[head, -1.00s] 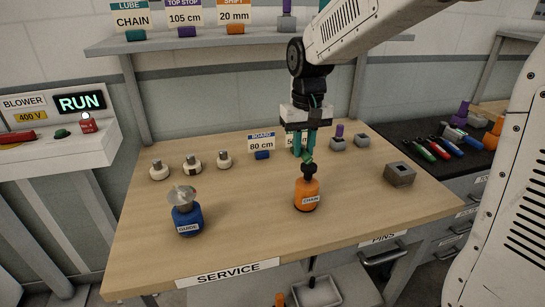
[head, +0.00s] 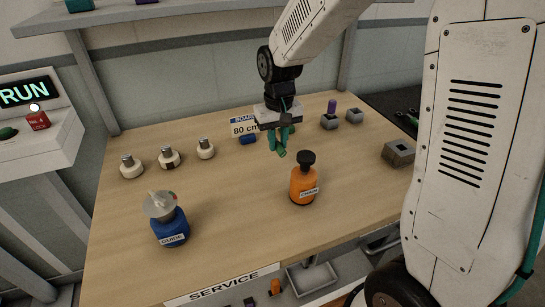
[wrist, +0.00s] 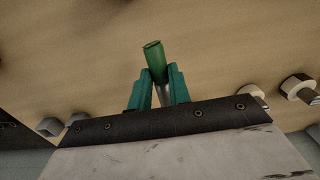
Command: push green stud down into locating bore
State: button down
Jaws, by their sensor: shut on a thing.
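My gripper (head: 282,140) has teal fingers shut on the green stud (wrist: 154,62), above the wooden bench behind the orange bottle. In the wrist view the stud's green end sticks out past the fingertips, tilted slightly, with a pale shank between the fingers. In the head view the green end (head: 281,153) shows just below the fingers. A grey block (head: 398,153) with a dark opening in its top sits at the bench's right; I cannot tell whether this is the locating bore. Two smaller grey blocks (head: 329,122) (head: 354,116) stand farther back, a purple stud (head: 332,106) upright at one.
The orange CHAIN bottle (head: 303,186) stands in front of my gripper. The blue GUIDE bottle (head: 170,226) is at front left. Several white knobs (head: 169,158) line the left back, near the 80 cm sign (head: 243,126). The middle of the bench (head: 235,205) is clear.

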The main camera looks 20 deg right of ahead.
aim_at(278, 169)
jog(key=shift+f, duration=3.6)
jog(key=shift+f, duration=0.15)
jog(key=c, duration=1.3)
grip_release()
